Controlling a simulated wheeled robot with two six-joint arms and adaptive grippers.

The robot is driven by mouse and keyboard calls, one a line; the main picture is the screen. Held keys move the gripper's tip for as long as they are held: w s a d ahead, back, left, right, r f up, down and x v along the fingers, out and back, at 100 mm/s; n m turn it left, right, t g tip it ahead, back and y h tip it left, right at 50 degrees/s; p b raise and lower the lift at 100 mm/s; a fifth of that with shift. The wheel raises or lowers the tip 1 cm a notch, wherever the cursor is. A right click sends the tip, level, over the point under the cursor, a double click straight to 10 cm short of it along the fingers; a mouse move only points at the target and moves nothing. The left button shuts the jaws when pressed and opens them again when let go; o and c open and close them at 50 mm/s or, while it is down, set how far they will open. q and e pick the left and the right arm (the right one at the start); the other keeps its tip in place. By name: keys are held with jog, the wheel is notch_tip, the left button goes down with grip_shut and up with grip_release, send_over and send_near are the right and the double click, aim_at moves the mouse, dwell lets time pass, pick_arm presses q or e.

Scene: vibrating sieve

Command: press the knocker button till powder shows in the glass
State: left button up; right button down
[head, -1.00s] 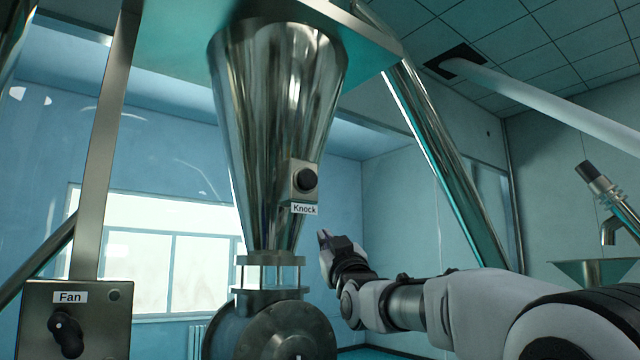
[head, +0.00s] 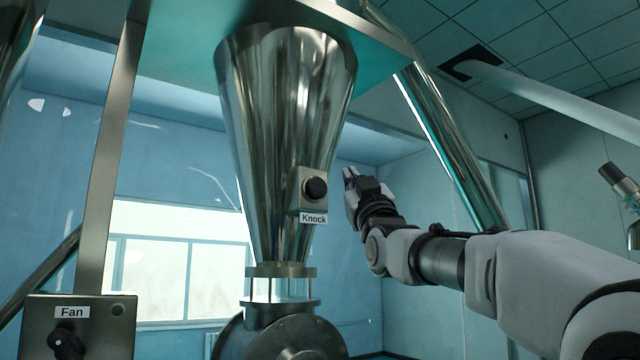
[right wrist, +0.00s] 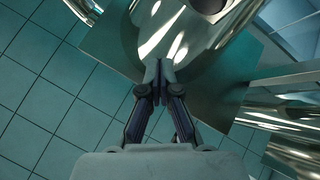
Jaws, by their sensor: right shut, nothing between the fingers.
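The knock button (head: 315,189) is a black round knob on a small metal box on the steel cone hopper (head: 282,110), above a "Knock" label (head: 313,219). Below the cone is the sight glass (head: 283,289), a short clear section between flanges; it looks clear, with no powder visible in it. My right gripper (head: 349,173) is shut and empty, to the right of the button and slightly higher, apart from it in the picture. In the right wrist view its closed fingertips (right wrist: 159,72) point toward shiny metal. A dark round shape sits at that view's top edge; I cannot tell what it is. My left gripper is not in view.
A fan control box (head: 79,327) with a dark knob stands at the lower left. A slanted steel post (head: 452,145) rises behind my right arm. A rounded metal housing (head: 280,340) sits under the glass. Open space lies right of the cone.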

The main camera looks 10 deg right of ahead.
aim_at(320, 183)
jog(key=w+a+p, duration=0.2)
jog(key=w+p, duration=0.3)
jog(key=w, duration=0.2)
jog(key=shift+a+p, duration=0.35)
dwell(0.9)
jog(key=shift+w+r+p, duration=0.1)
jog(key=shift+r+p, duration=0.05)
jog(key=shift+p, duration=0.2)
jog(key=shift+w+a, duration=0.1)
jog(key=shift+w, duration=0.05)
jog(key=shift+w+a+p, duration=0.3)
jog(key=shift+w+p, duration=0.5)
jog(key=shift+p, duration=0.5)
dwell(0.8)
dwell(0.5)
